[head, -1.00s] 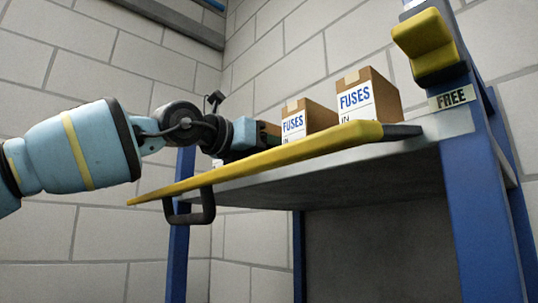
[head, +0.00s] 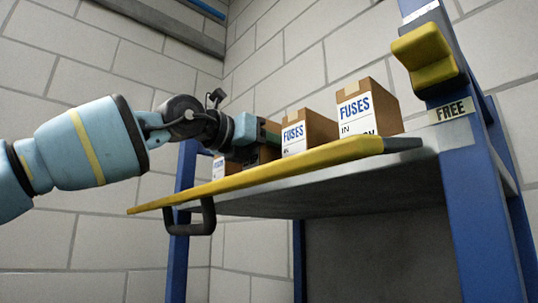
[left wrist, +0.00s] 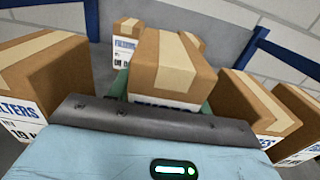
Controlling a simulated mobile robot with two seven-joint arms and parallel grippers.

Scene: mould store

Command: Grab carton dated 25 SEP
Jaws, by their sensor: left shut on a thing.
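My left gripper (head: 262,140) is at the shelf's left part, behind the yellow front bar. In the left wrist view its teal fingers are shut on a brown carton (left wrist: 172,62) with a pale tape strip. Only the top of that carton's label shows, and its date is hidden. In the head view two FUSES cartons (head: 308,134) (head: 368,108) stand to the right of the gripper. A third carton (head: 221,168) shows partly below the gripper. I cannot read a 25 SEP date on any carton. My right gripper is not in view.
In the left wrist view a FILTERS carton (left wrist: 40,80) is close on the left, with other cartons (left wrist: 252,100) close on the right and behind (left wrist: 127,42). The yellow bar (head: 290,165) has a black handle (head: 195,218). A blue post (head: 470,170) stands at right, beside a FREE label.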

